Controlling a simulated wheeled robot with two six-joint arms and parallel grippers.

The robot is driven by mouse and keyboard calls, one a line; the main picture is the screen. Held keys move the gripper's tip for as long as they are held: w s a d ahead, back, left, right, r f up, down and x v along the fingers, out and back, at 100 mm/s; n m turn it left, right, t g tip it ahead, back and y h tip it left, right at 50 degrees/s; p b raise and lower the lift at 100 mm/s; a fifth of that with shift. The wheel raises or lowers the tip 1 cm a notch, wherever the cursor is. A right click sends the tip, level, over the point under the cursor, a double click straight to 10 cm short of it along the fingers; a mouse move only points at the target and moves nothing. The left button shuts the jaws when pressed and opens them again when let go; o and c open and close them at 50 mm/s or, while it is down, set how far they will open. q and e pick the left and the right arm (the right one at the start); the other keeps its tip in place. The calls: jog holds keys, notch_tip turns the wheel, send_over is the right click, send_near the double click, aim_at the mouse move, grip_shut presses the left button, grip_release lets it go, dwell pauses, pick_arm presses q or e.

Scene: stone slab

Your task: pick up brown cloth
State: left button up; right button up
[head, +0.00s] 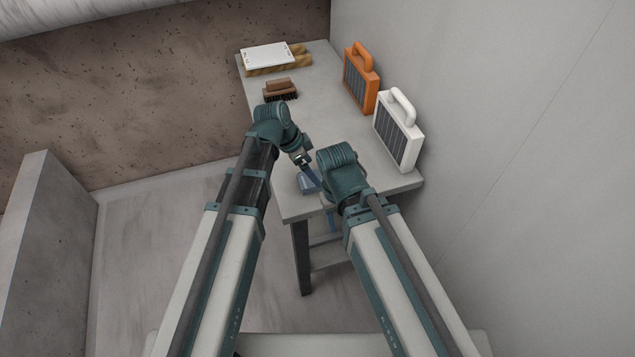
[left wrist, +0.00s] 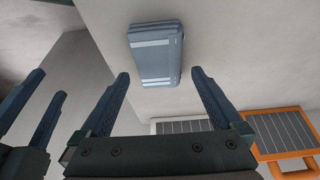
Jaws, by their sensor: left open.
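I see no cloth that is clearly brown. A blue-grey, folded-looking block with pale stripes (left wrist: 155,52) lies on the table near its front edge; it also shows, partly covered, in the head view (head: 306,186). My left gripper (left wrist: 160,84) is open, with the block ahead of and between its fingertips, not visibly touched. In the head view the left gripper (head: 310,172) is over the block. My right gripper (left wrist: 52,82) shows at the left of the left wrist view, its two fingers apart and empty. In the head view its arm hides most of it.
A brown brush with dark bristles (head: 280,90) lies farther back on the grey table (head: 322,85). A white board on wooden pieces (head: 268,56) is at the far end. An orange handled panel (head: 360,80) and a white one (head: 397,138) stand along the right wall.

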pick_arm(q)
jog(key=b+x, duration=0.2)
jog(key=x, duration=0.2)
jog(key=shift+s+b, duration=0.1)
jog(key=shift+b, duration=0.3)
jog(key=shift+r, duration=0.1)
jog(key=c, duration=1.2)
jog(key=shift+r, duration=0.15)
notch_tip(320, 180, up, 10)
jog(key=p, duration=1)
